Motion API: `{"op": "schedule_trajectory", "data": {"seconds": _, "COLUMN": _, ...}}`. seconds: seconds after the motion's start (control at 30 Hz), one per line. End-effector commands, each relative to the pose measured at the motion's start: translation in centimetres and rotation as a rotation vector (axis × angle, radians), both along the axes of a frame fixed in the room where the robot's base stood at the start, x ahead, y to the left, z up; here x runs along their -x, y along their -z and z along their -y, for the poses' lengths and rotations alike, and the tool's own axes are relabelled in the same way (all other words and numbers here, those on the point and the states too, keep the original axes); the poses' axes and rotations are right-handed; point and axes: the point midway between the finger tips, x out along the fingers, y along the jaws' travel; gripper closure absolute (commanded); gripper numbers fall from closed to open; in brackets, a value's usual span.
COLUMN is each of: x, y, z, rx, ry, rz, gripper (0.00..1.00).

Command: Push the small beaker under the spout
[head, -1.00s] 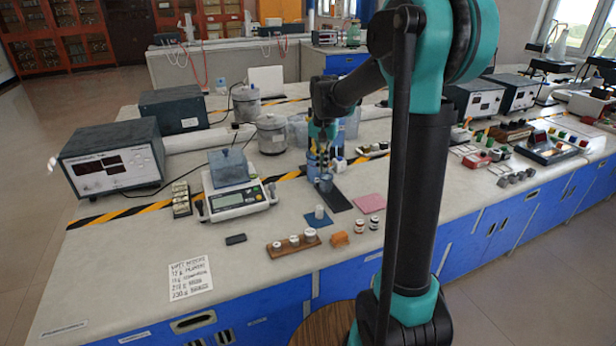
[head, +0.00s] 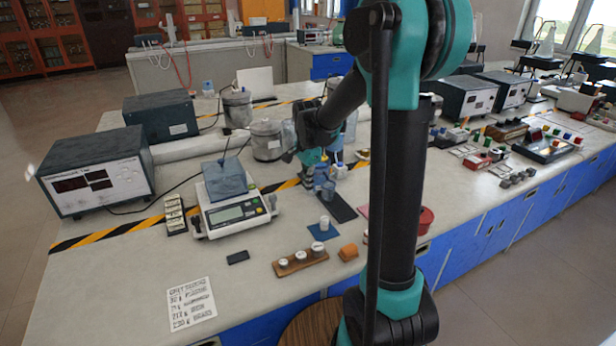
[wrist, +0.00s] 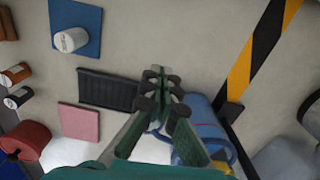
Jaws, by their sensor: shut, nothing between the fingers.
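A small bluish see-through beaker (head: 328,191) stands upright at the back end of a dark ribbed mat (head: 339,208), which also shows in the wrist view (wrist: 105,90). My gripper (head: 308,182) is low, just left of the beaker in the head view; I cannot tell whether they touch. In the wrist view my gripper (wrist: 160,88) has its fingertips together past the mat's right end, and nothing shows between them. The beaker is not clear there. A blue container (wrist: 207,122) lies right of the fingers. The spout cannot be made out.
A balance (head: 236,212) stands left of my gripper. A white cup (head: 324,223) stands on a blue pad (head: 316,234) in front. A pink pad (wrist: 78,122) lies beside the mat. Striped tape (wrist: 262,55) crosses the bench. Metal canisters (head: 267,141) stand behind.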

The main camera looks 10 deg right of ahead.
Motion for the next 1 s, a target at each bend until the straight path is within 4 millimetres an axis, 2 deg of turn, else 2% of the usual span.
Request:
{"op": "schedule_trajectory", "data": {"seconds": 0.1, "x": 0.0, "y": 2.3, "z": 0.0, "rx": 0.0, "ry": 0.0, "rz": 0.0, "gripper": 1.0}}
{"op": "schedule_trajectory", "data": {"seconds": 0.2, "x": -0.1, "y": 3.8, "z": 0.3, "rx": 0.0, "ry": 0.001, "rz": 0.0, "gripper": 1.0}}
{"op": "schedule_trajectory", "data": {"seconds": 0.3, "x": -0.7, "y": 3.5, "z": 1.9, "rx": 0.0, "ry": 0.003, "rz": 0.0, "gripper": 1.0}}
{"op": "schedule_trajectory", "data": {"seconds": 0.5, "x": -1.3, "y": 3.5, "z": 3.4, "rx": 0.0, "ry": 0.0, "rz": 0.0, "gripper": 1.0}}
{"op": "schedule_trajectory", "data": {"seconds": 1.0, "x": -1.7, "y": 3.5, "z": 4.3, "rx": 0.0, "ry": 0.001, "rz": 0.0, "gripper": 1.0}}
